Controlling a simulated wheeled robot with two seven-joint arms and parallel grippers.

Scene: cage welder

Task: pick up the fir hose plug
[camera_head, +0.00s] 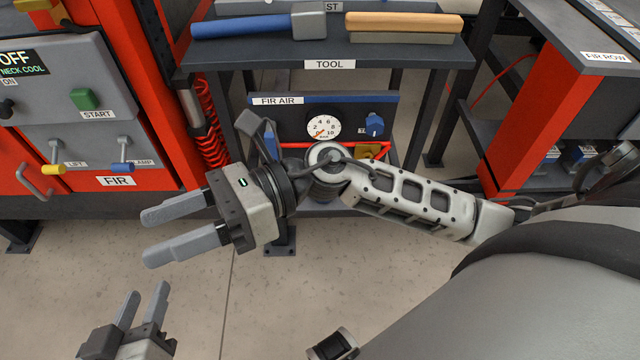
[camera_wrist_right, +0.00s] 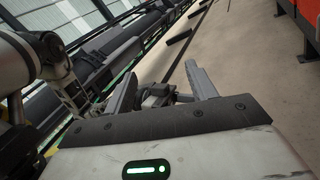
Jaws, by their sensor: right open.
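I cannot make out the fir hose plug for certain in either view. A red hose (camera_head: 290,149) runs in front of the FIR AIR panel (camera_head: 352,108), partly hidden behind my right arm. My right gripper (camera_head: 150,237) is open and empty over the floor, pointing left, away from the panel. Its spread fingers also show in the right wrist view (camera_wrist_right: 160,72). My left gripper (camera_head: 147,291) is at the lower left, below the right one, with its fingers apart and nothing visible between them.
The TOOL shelf (camera_head: 270,57) above the panel holds a blue-handled tool (camera_head: 240,26) and a wooden-backed brush (camera_head: 404,24). The red FIR machine (camera_head: 150,165) with levers stands left, with a coiled red hose (camera_head: 208,130) beside it. The FIR ROW rack (camera_head: 540,120) stands right. Floor in front is clear.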

